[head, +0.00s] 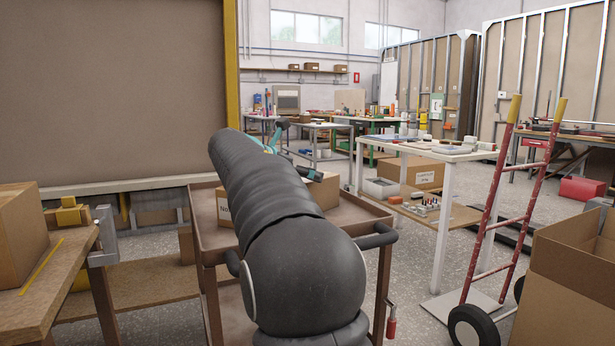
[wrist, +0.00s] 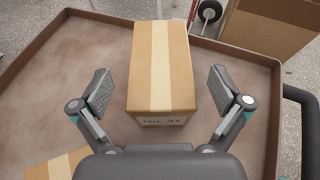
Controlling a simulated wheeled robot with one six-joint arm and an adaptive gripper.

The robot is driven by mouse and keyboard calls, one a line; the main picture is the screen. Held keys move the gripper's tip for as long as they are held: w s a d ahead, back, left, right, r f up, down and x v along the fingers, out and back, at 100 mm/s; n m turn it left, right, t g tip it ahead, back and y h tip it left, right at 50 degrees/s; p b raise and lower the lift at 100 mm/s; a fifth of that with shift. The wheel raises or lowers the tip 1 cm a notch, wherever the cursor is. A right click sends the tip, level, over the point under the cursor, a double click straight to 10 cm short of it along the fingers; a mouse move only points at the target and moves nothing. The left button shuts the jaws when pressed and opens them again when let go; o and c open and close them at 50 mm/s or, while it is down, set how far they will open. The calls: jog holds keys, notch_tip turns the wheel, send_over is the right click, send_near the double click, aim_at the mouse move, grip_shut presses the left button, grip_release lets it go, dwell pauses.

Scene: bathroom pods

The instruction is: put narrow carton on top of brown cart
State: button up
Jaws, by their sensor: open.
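A narrow tan carton (wrist: 145,65) with a pale tape strip and a printed label on its near face shows in the wrist view. It appears to stand on the brown cart's top tray (wrist: 60,85). My gripper (wrist: 161,85) is open, one finger on each side of this carton, with a gap on both sides. Another taped carton (wrist: 48,172) is partly visible at the tray's lower left. In the head view the brown cart (head: 208,254) stands in front of me; my arm hides much of its top and the cartons there.
A wooden bench with a carton (head: 20,235) is at the left. A red hand truck (head: 507,200) and an open cardboard box (head: 565,285) are at the right. A white table (head: 425,150) stands behind the cart. The tray's left part is bare.

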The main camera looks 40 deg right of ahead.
jog(key=v, duration=1)
jog(key=shift+p, duration=0.3)
jog(key=shift+s, duration=0.1)
